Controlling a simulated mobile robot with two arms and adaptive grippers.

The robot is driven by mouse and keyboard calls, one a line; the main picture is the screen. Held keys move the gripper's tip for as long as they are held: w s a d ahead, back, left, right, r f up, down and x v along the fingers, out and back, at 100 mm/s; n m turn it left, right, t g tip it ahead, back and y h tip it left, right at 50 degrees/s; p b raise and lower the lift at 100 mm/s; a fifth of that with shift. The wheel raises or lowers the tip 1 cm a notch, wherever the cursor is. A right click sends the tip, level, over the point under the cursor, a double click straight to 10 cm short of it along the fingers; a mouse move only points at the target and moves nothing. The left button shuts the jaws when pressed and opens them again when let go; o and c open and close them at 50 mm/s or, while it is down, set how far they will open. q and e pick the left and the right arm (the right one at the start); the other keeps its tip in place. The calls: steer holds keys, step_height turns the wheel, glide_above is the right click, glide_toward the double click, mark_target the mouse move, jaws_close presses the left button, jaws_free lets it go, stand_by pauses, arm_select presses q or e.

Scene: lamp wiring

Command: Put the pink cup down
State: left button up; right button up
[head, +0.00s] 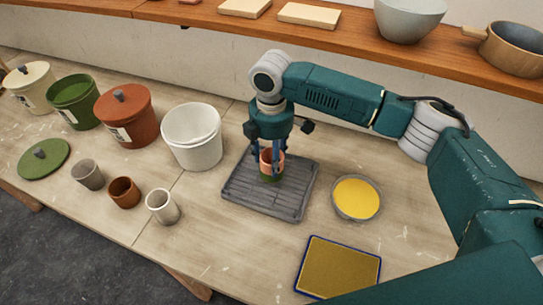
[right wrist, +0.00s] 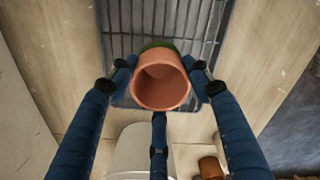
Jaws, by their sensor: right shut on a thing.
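The pink cup (head: 266,156) is upright, with a green lower part, over the grey slatted rack (head: 236,198). My right gripper (head: 271,163) points down and is shut on the cup, its fingers around the sides. In the right wrist view the cup (right wrist: 160,87) shows its open, empty-looking mouth between the fingers of the gripper (right wrist: 160,90), with the rack (right wrist: 190,22) below. I cannot tell whether the cup's base touches the rack. My left gripper is not in view.
A bowl of yellow liquid (head: 357,198) stands right of the rack, and a yellow-brown pad with a blue edge (head: 338,269) lies in front. A white bucket (head: 192,138) stands left of the rack. Several small cups (head: 125,192) and lidded buckets (head: 126,118) stand farther left. A shelf (head: 330,38) runs behind.

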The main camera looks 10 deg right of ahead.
steer(key=o, duration=1.3)
steer(key=shift+f, duration=0.15)
steer(key=shift+c, duration=0.2)
steer(key=shift+r, duration=0.4)
step_height(320, 180, up, 12)
steer(key=b, duration=0.3)
steer(key=shift+f, duration=0.2)
